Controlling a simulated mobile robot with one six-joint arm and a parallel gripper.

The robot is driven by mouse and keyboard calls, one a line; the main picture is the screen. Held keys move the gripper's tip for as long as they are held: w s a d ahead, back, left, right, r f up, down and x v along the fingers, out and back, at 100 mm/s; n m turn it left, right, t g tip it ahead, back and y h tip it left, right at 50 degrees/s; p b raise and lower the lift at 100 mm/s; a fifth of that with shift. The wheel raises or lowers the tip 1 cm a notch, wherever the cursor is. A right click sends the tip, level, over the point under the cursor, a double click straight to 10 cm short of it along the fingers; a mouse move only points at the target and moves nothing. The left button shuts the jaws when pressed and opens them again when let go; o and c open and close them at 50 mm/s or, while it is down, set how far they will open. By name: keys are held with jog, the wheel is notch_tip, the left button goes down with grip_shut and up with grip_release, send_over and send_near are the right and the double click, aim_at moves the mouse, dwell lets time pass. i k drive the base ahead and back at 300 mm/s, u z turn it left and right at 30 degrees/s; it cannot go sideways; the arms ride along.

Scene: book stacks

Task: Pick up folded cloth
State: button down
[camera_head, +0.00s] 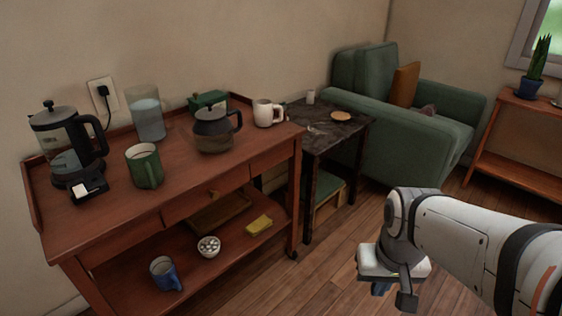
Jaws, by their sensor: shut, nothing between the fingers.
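The folded cloth (259,226) is small and yellow. It lies flat on the lower shelf of the wooden cart (115,241), near the shelf's right end. My gripper (384,287) is at the lower right, over the wooden floor and apart from the cart. It points downward, well to the right of the cloth, and is shut and empty. Its fingertips are small and partly hidden by the wrist.
Beside the cloth are a white bowl (208,246), a blue mug (165,273) and a brown tray (219,213). The cart's top and drawers overhang the shelf. A dark side table (345,131) and green armchair (400,150) stand behind.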

aim_at(259, 226)
jog(key=z, duration=0.05)
jog(key=i, duration=0.95)
jog(key=u, duration=0.05)
